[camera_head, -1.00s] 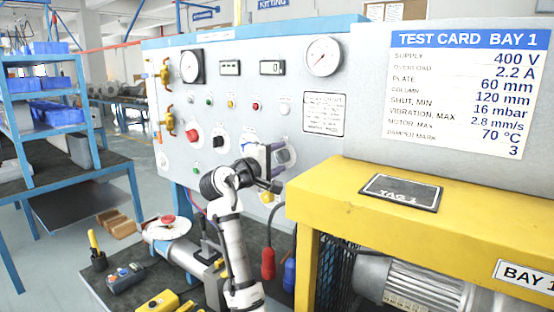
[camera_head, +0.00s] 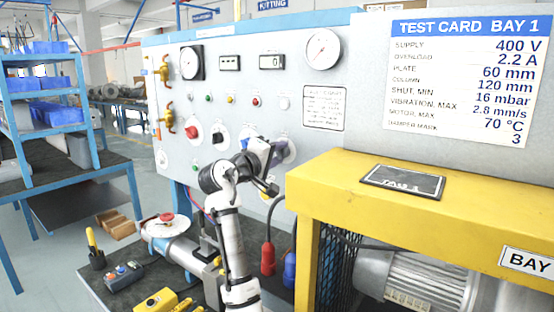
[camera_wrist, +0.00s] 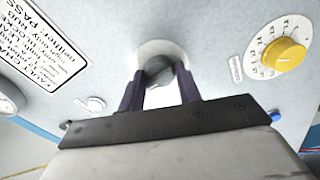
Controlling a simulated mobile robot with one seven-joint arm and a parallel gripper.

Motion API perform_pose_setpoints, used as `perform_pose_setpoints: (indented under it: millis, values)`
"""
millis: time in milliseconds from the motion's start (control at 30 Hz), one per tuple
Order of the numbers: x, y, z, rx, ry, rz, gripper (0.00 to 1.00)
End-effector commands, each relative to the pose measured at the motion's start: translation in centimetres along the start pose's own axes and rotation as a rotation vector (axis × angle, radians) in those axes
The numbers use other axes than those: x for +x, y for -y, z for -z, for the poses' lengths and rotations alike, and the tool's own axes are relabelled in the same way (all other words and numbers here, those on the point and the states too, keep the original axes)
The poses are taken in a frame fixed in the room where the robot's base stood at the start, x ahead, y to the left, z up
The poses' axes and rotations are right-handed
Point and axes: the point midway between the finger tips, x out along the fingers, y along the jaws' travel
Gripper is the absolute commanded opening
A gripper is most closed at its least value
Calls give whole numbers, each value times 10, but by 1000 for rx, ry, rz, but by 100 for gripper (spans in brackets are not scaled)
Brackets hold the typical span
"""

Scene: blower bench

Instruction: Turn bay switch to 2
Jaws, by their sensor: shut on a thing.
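A dark grey knob (camera_wrist: 158,70) sits on a round white plate (camera_wrist: 181,48) on the bench panel. The plate also shows in the head view (camera_head: 287,150), partly behind my gripper. My gripper (camera_wrist: 158,80) has its two dark purple fingers either side of the knob and is shut on it. In the head view my gripper (camera_head: 274,156) is at the panel's lower right. The knob's marks and pointer are hidden, so I cannot read its position or confirm its label.
A yellow knob on a numbered dial (camera_wrist: 284,55) is close by. A red knob (camera_head: 191,133) and a black knob (camera_head: 219,141) are further left on the panel. A yellow frame (camera_head: 420,205) stands at right, near my arm.

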Motion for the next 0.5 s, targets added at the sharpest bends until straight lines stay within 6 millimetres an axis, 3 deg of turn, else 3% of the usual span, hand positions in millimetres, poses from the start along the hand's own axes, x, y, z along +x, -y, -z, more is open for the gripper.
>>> perform_pose_setpoints:
  millis: [500]
  values:
    - [-1, 2, 0, 380, -1, 0, 11]
